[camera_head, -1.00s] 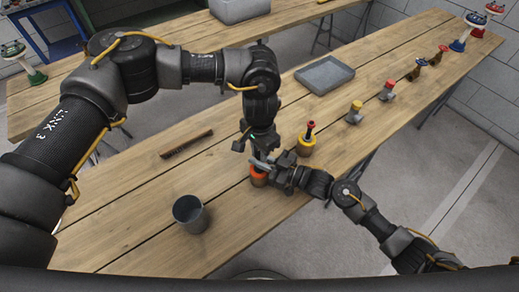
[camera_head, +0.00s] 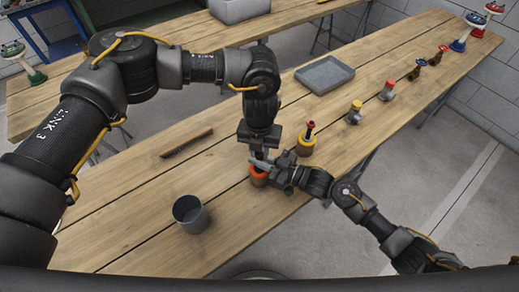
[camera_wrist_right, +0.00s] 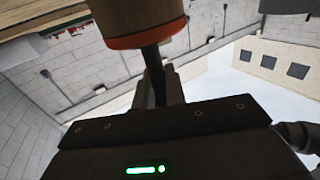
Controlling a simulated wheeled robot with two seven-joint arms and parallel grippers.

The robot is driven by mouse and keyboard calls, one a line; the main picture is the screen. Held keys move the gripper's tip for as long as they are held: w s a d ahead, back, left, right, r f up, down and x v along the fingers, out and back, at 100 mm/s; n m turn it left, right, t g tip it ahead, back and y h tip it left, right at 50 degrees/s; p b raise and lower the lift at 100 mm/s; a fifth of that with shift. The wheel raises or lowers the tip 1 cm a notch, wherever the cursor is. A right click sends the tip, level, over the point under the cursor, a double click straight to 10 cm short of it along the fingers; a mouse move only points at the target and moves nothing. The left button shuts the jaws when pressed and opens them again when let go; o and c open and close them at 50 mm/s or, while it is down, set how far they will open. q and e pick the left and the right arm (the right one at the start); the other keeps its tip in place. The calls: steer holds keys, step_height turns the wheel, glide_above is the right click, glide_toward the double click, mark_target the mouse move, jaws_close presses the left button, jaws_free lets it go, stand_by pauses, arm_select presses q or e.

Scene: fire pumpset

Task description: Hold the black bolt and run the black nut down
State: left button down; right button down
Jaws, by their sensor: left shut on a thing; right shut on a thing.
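A wooden block with an orange-red rim (camera_head: 258,180) stands on the near bench, partly hidden by my grippers. It hangs at the top of the right wrist view (camera_wrist_right: 140,18). The black bolt (camera_wrist_right: 152,68) shows there as a dark shaft at the block's rim, and my right gripper (camera_wrist_right: 158,88) is shut on it.
A yellow-rimmed block (camera_head: 306,147) with a dark, red-topped piece stands close behind my right gripper. A grey cup (camera_head: 190,214), a brown slotted bar (camera_head: 187,143) and a grey tray (camera_head: 325,75) are on the bench. Small fittings (camera_head: 387,91) line its right side.

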arm_select(q)
steer(key=m, duration=1.9)
steer(key=c, duration=1.1)
jaws_free()
step_height(320, 180, up, 12)
